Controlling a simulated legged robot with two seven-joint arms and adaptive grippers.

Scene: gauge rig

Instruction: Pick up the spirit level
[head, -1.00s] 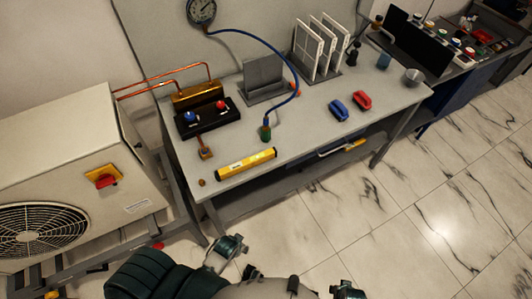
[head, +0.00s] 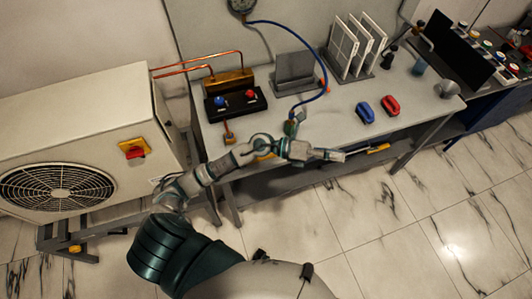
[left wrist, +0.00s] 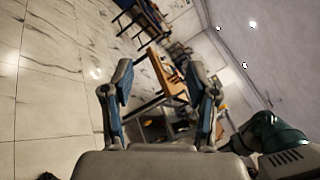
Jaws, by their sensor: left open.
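The spirit level (head: 265,157) is a yellow bar lying near the front edge of the grey workbench (head: 330,128). My left gripper (head: 336,154) is open and crosses in front of the level, pointing right along the bench's front edge. I cannot tell its height above the bench. My right gripper is not in view.
A blue clamp (head: 364,111) and a red clamp (head: 390,105) sit on the bench right of my gripper. A black valve block (head: 235,103) and a blue hose (head: 318,50) are behind it. An outdoor fan unit (head: 75,150) stands left. Marble floor is clear in front.

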